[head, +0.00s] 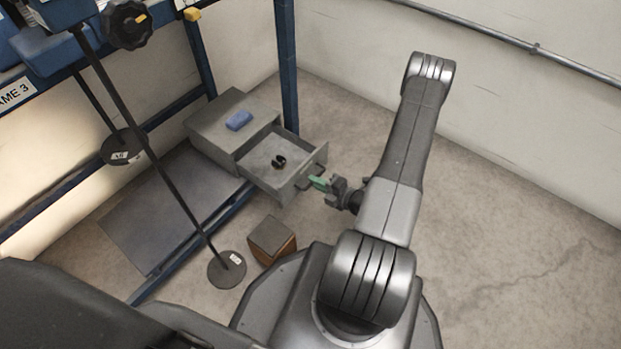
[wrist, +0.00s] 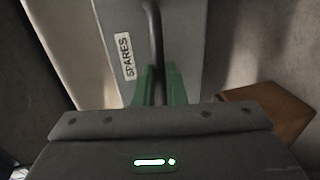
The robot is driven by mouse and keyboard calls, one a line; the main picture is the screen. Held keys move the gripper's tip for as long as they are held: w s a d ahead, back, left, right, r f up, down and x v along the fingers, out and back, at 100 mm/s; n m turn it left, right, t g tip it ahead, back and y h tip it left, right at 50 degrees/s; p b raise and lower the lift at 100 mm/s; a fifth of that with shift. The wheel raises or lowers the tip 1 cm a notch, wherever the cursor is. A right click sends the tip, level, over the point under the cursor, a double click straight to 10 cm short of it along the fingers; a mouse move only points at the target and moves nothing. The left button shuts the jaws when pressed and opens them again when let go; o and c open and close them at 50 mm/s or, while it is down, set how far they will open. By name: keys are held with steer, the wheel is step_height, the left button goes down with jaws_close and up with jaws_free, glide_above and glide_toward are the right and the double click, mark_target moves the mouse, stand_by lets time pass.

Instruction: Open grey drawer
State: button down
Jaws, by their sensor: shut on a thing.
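The grey drawer (head: 282,160) is pulled well out of its grey cabinet (head: 215,118) in the head view. A small black object (head: 279,161) lies inside it. My gripper (head: 320,183) is at the drawer's front, on the dark handle. In the wrist view the drawer front (wrist: 188,50) carries a label reading SPARES (wrist: 126,58). The dark bar handle (wrist: 153,40) runs between my gripper's green fingers (wrist: 160,86), which are shut on it. The lower end of the handle is hidden by my gripper body.
A blue item (head: 238,120) lies on the cabinet top. A brown box (head: 271,240) stands on the floor near my base; it also shows in the wrist view (wrist: 265,110). A lever with a round foot (head: 227,268) and blue frame posts (head: 286,65) stand left. Floor at right is clear.

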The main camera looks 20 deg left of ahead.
stand_by(0.3)
steer(key=c, duration=1.5)
jaws_free()
steer(key=p+v, duration=0.3)
steer(key=v, duration=1.1)
steer(key=shift+a, duration=0.1)
steer(key=b+x, duration=0.3)
steer(key=x, duration=1)
steer(key=shift+w+a, duration=0.2)
steer(key=shift+a, duration=0.1)
steer(key=shift+s, duration=0.1)
